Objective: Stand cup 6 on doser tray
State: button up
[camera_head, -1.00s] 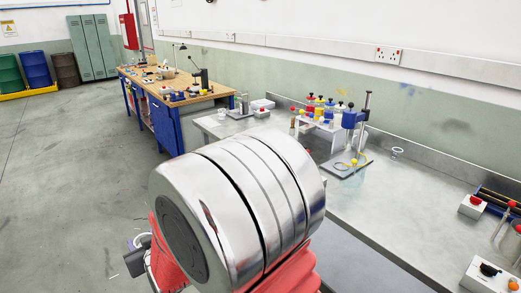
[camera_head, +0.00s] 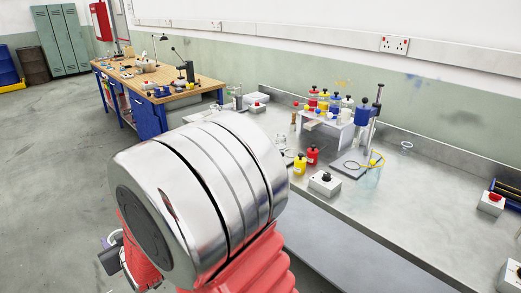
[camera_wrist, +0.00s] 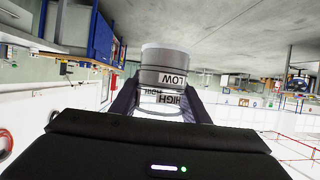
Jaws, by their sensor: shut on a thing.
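My gripper (camera_wrist: 160,97) is shut on a clear-walled, greyish cup (camera_wrist: 165,62) in the wrist view. The cup stands between the two dark fingers. It bears "LOW" and "HIGH" marks, and its number does not show. In the head view my gripper and the held cup are hidden behind my large silver arm joint. A flat grey tray (camera_head: 346,168) lies on the steel bench, under a stand with a blue doser head (camera_head: 364,114). I am apart from the tray.
Several coloured bottles (camera_head: 322,100) stand on a white rack behind the tray. A wooden workbench (camera_head: 150,80) stands farther left.

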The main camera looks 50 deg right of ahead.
aim_at(292, 154)
jog(key=z, duration=0.1)
jog(key=i, duration=1.25)
jog(key=z, duration=0.9)
jog(key=i, duration=1.15)
jog(key=z, duration=0.6)
